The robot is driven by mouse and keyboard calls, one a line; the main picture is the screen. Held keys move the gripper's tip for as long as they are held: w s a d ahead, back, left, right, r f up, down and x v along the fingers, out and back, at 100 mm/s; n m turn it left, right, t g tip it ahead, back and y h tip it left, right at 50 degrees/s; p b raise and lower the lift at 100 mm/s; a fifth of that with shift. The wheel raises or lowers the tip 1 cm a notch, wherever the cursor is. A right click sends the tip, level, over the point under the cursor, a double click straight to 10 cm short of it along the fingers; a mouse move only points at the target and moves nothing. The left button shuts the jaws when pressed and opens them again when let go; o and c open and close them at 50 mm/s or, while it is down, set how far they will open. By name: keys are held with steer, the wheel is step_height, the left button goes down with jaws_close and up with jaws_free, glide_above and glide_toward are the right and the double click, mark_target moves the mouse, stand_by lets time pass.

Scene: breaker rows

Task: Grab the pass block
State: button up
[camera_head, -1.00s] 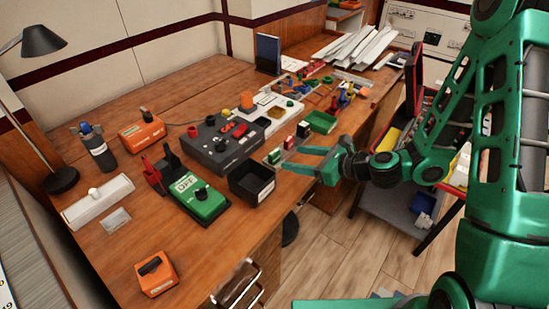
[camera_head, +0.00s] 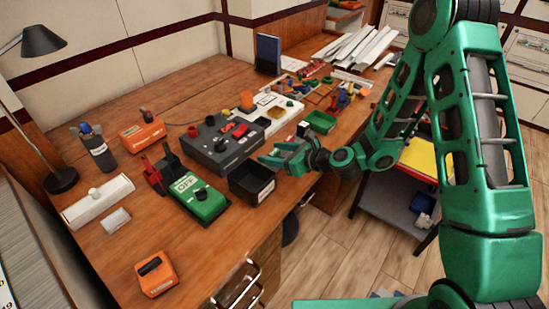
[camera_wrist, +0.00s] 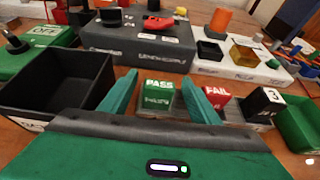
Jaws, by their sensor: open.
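The pass block (camera_wrist: 158,92) is a small green block with white PASS lettering. In the head view my gripper (camera_head: 280,157) is low over the table's front edge and hides the pass block. The red FAIL block (camera_wrist: 214,97) stands just right of the right finger, and a black block marked 3 (camera_wrist: 262,103) is farther right.
A black open bin (camera_head: 252,183) is just left of my gripper, and it also shows in the wrist view (camera_wrist: 60,82). A dark grey device box (camera_wrist: 140,46) stands behind the blocks. A green bin (camera_head: 320,121) lies to the right.

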steer(key=shift+w+a+f, duration=0.1)
steer(key=shift+a, duration=0.05)
steer(key=c, duration=1.1)
steer(key=shift+c, duration=0.2)
